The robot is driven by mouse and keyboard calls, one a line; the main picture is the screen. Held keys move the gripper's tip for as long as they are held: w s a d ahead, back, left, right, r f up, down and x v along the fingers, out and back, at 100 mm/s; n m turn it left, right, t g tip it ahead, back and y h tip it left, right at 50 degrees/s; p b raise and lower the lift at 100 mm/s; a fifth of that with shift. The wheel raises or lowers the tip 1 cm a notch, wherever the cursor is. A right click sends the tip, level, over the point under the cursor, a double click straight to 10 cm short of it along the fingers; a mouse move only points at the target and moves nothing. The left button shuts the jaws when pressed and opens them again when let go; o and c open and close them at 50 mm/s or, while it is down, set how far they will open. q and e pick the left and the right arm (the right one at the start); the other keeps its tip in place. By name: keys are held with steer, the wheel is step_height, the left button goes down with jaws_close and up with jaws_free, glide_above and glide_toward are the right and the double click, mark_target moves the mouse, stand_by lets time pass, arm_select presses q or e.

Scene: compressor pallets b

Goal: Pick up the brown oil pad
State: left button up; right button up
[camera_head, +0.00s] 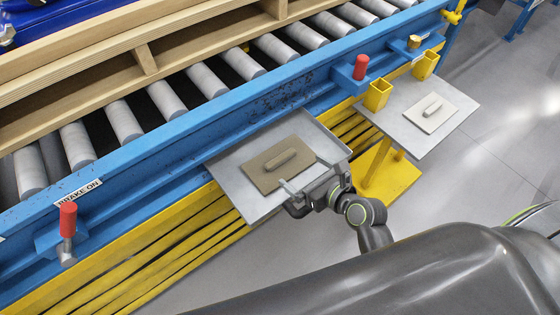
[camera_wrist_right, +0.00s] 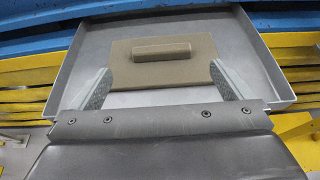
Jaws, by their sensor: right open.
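The brown oil pad (camera_head: 268,174) is a flat rectangular pad with a raised bar handle. It lies in a grey metal tray (camera_head: 231,184) beside the conveyor. It also shows in the right wrist view (camera_wrist_right: 130,71), ahead of my fingers. My right gripper (camera_head: 304,191) is open at the front edge of the tray. In the right wrist view its two fingers (camera_wrist_right: 165,92) are spread at the near corners of the pad, short of the handle (camera_wrist_right: 163,48). Nothing is between the fingertips except the pad's near part below the handle. My left gripper is not in view.
A blue roller conveyor (camera_head: 190,124) with a wooden pallet (camera_head: 112,55) runs behind the tray. A second grey plate (camera_head: 401,111) with a pale pad (camera_head: 430,113) is at the right, near yellow holders (camera_head: 378,95). Red knobs (camera_head: 361,67) stick up from the rail. Grey floor is clear at right.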

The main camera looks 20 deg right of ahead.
mark_target(281, 157)
steer(key=x, duration=0.6)
steer(key=shift+f+b, duration=0.1)
steer(key=shift+b, duration=0.25)
steer(key=x, duration=0.2)
steer(key=b+x, duration=0.1)
steer(key=x, duration=0.1)
steer(key=shift+f, duration=0.35)
steer(key=shift+w+a+f, duration=0.1)
steer(key=shift+w+f, duration=0.05)
steer(key=shift+w, duration=0.25)
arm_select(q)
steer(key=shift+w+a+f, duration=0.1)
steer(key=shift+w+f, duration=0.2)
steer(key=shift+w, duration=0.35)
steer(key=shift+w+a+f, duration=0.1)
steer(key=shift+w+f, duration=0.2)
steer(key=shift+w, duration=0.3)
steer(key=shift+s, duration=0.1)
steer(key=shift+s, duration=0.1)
arm_select(e)
steer(key=c, duration=0.7)
